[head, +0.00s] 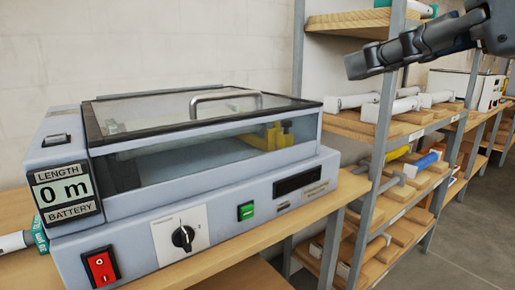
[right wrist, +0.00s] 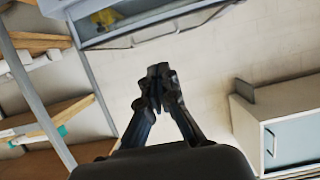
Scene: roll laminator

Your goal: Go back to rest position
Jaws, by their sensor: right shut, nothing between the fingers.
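My right gripper (head: 372,62) is at the upper right of the head view, raised in front of the shelves and apart from the machine. In the right wrist view its fingers (right wrist: 157,72) are together, with nothing between them. The laminator (head: 220,205) is a grey-blue machine on a wooden bench, filling the left of the head view. Its clear lid (head: 180,105) with a metal handle is down. Its display reads "0 m". A yellow part shows inside through the clear front. My left gripper is in neither view.
Metal shelves with wooden boards (head: 345,122) stand right of the machine and hold several white rolls (head: 390,108). A blue roll (head: 424,162) lies on a lower board. A roll with a teal end (head: 40,235) is at the machine's left. Grey floor (head: 470,235) is clear at right.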

